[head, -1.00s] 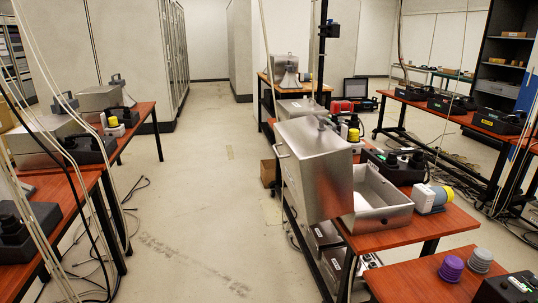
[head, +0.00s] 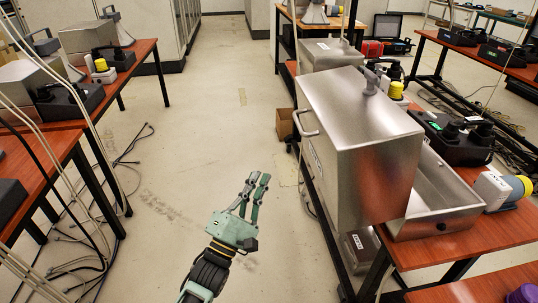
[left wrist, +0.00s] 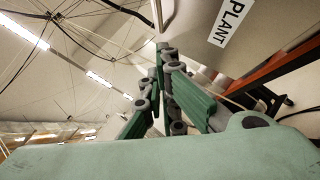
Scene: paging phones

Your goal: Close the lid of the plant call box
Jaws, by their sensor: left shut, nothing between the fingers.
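The plant call box is a brushed-metal box on the red-brown table at the right. Its shallow open body (head: 437,222) shows to the right of its large lid (head: 345,120). The lid stands open, over the table's left side, with a bar handle (head: 304,122) on its left face. In the left wrist view a "PLANT" label (left wrist: 231,22) shows on a pale surface close ahead. My left gripper (head: 257,182), green and grey, is shut and empty over the aisle floor, left of the lid and apart from it. My right gripper is not in view.
A black phone unit (head: 455,137) and a blue-grey and yellow device (head: 503,188) stand beside the box. Another metal box (head: 330,53) is behind it. A left table (head: 48,185) bears more equipment. The aisle floor (head: 205,120) between is mostly clear, with cables at left.

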